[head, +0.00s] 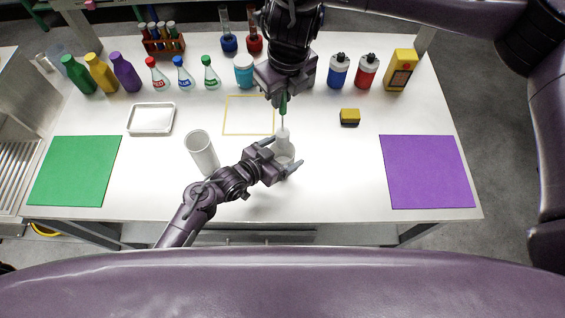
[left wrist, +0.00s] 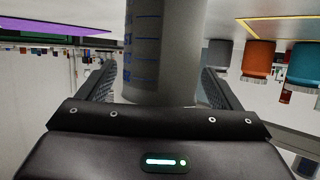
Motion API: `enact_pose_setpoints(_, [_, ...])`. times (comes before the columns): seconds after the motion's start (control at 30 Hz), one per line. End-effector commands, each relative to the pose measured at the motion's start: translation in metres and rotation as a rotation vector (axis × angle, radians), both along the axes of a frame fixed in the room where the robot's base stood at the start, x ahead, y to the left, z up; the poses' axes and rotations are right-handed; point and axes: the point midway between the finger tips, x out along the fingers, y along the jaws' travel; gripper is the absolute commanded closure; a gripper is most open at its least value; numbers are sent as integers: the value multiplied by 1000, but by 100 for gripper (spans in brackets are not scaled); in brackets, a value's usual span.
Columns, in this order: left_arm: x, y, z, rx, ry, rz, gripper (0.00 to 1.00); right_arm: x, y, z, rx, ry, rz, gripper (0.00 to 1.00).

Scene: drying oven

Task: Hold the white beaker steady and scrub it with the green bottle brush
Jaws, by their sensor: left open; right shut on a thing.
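The white beaker (head: 285,158) stands on the table at the middle front; in the left wrist view it (left wrist: 165,50) shows blue graduation marks. My left gripper (head: 281,160) is open, with its fingers on either side of the beaker; they also show in the left wrist view (left wrist: 160,88), with gaps beside the wall. My right gripper (head: 277,96) is shut on the green handle of the bottle brush (head: 283,105) and holds it upright above the beaker. Its pale brush head (head: 283,136) points down at the beaker's mouth; how deep it reaches is unclear.
A tall white cup (head: 202,152) stands left of the beaker, near my left arm. A white tray (head: 151,119), a yellow sponge-like block (head: 349,117), a green mat (head: 75,170) and a purple mat (head: 427,172) lie around. Several bottles line the back.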

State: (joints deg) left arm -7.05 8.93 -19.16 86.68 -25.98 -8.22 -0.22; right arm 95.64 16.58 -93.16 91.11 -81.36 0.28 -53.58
Motion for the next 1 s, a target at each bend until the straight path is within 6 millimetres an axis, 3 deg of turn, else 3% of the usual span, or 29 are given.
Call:
enact_pose_setpoints(0.6, [-70,71,40,2,2,0,14,0,0,0,0,0,0,100])
enact_pose_setpoints(1.0, [-76,78,45,1,1,0,14,0,0,0,0,0,0,100])
